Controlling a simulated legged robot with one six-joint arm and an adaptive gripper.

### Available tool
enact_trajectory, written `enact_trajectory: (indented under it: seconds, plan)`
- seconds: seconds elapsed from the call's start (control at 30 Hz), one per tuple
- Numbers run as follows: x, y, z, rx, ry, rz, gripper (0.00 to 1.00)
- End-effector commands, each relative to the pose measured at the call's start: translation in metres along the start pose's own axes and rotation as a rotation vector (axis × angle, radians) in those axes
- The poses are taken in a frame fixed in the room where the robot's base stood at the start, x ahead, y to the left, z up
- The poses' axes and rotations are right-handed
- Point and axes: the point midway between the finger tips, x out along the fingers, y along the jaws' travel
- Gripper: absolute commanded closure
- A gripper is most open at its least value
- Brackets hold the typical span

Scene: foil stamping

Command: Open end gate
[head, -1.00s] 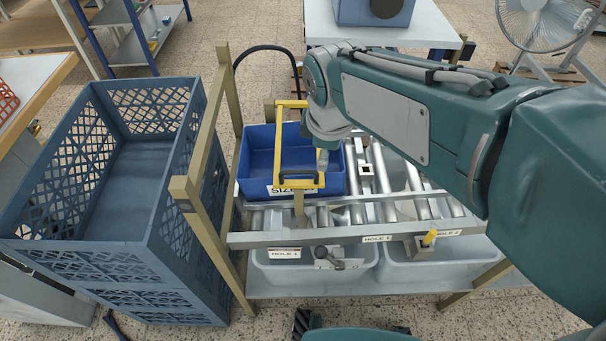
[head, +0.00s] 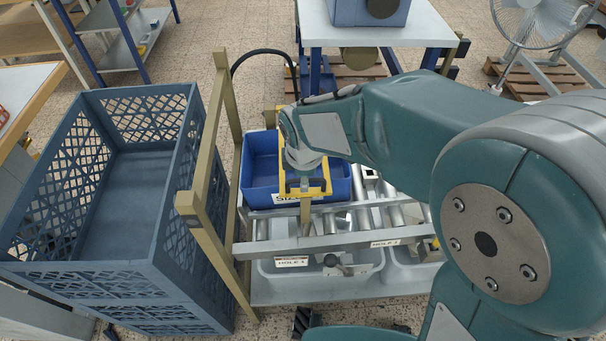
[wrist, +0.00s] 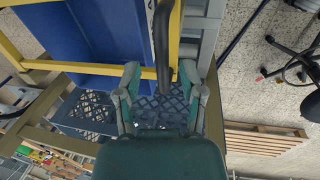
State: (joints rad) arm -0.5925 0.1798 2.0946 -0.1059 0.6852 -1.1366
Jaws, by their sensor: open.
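The end gate is a yellow frame (head: 326,173) with a black handle (head: 318,183), standing at the near side of the blue bin (head: 260,172). Its bars cross the wrist view (wrist: 95,67), where the black handle (wrist: 163,45) also shows. My gripper (wrist: 160,78) is open, with one finger on each side of the handle's lower end in that view. I cannot tell whether the fingers touch it. In the head view my wrist covers the upper part of the gate and most of the gripper.
A blue-grey crate (head: 190,240) stands to the left, beside a tan post frame (head: 190,203). Rollers (head: 345,222) and a metal rail (head: 340,243) lie around the bin. Grey tubs (head: 290,277) sit below the rail. A white table (head: 385,38) stands behind.

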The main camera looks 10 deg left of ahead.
Motion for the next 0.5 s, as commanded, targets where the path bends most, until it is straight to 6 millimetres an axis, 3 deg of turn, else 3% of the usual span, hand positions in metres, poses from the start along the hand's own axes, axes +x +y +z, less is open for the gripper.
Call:
enact_trajectory:
  seconds: [0.27, 0.37, 0.4, 0.5]
  plan:
    - [0.0014, 0.0001, 0.0009, 0.002, 0.0, 0.001, 0.49]
    - [0.0023, 0.0004, -0.0013, 0.002, -0.002, 0.0, 0.93]
    - [0.0023, 0.0004, -0.0014, 0.002, -0.002, 0.0, 1.0]
    - [0.0023, 0.0005, -0.002, 0.002, -0.002, 0.0, 1.0]
